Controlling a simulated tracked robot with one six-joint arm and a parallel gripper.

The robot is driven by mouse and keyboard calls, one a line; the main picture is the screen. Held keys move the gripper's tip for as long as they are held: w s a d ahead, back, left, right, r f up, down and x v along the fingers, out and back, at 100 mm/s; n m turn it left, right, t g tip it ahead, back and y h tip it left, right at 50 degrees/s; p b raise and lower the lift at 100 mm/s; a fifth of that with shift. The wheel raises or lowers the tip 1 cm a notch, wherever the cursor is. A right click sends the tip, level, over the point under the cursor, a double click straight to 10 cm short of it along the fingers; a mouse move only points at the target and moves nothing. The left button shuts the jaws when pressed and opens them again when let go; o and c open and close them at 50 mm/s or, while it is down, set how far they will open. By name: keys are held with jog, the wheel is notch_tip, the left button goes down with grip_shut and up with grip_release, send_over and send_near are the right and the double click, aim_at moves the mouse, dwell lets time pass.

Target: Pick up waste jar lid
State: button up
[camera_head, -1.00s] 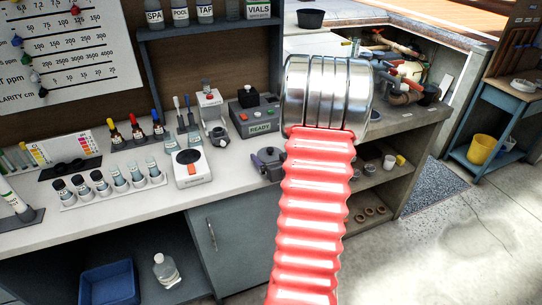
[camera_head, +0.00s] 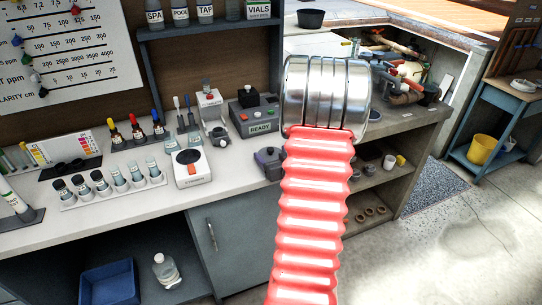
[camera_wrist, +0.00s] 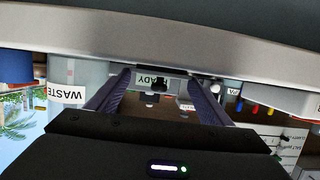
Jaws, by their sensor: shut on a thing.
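In the wrist view my gripper (camera_wrist: 161,74) has its two dark fingers set apart, with a dark strip between their tips. This strip fits the waste jar lid (camera_wrist: 160,69), held in the jaws, though its outline is hard to make out. A grey jar with a WASTE label (camera_wrist: 67,94) stands left of the fingers, apart from them. In the head view my arm's silver joint and red bellows cover the middle of the picture. They hide my gripper, the jar and the lid there.
The READY meter (camera_head: 258,120) stands on the bench behind my arm, and shows beyond the fingers in the wrist view. A white stirrer (camera_head: 190,168), a rack of vials (camera_head: 115,185) and dropper bottles (camera_head: 136,130) crowd the bench. A broad grey curved surface crosses the top of the wrist view.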

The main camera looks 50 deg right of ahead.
aim_at(272, 158)
jog(key=c, duration=0.4)
jog(key=shift+r, duration=5)
